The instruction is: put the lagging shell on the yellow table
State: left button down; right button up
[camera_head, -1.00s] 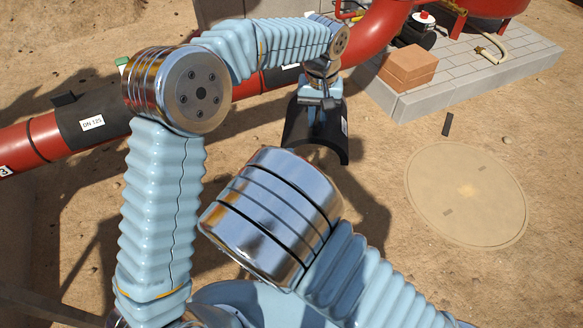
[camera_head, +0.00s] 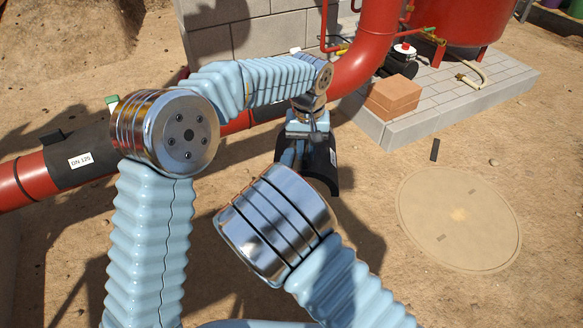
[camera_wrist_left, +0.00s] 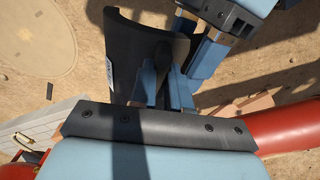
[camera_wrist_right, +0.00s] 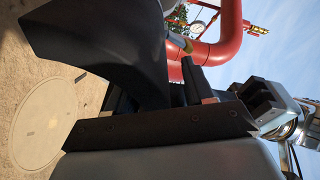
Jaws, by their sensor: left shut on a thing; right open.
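The lagging shell (camera_head: 322,170) is a black curved half-pipe with a white label, held above the sand in front of the red pipe. My left gripper (camera_head: 306,133) is shut on it. In the left wrist view the blue fingers (camera_wrist_left: 165,88) close at a black knob on the shell (camera_wrist_left: 122,45). My right gripper (camera_wrist_left: 198,42) is open close beside the shell, on the other side of the knob; contact cannot be told. In the right wrist view the shell (camera_wrist_right: 95,40) fills the upper left. The head view mostly hides my right gripper behind its arm. No yellow table is visible.
The red pipe (camera_head: 25,178) with a black "DN 125" section (camera_head: 85,140) runs behind my arms. A paved plinth (camera_head: 450,110) with bricks (camera_head: 393,97) and a red tank (camera_head: 450,20) stands at back right. A round cover (camera_head: 458,220) lies flat on open sand at right.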

grip_shut()
pick_arm(q)
jog(key=c, duration=1)
grip_release()
jog(key=shift+r, duration=0.15)
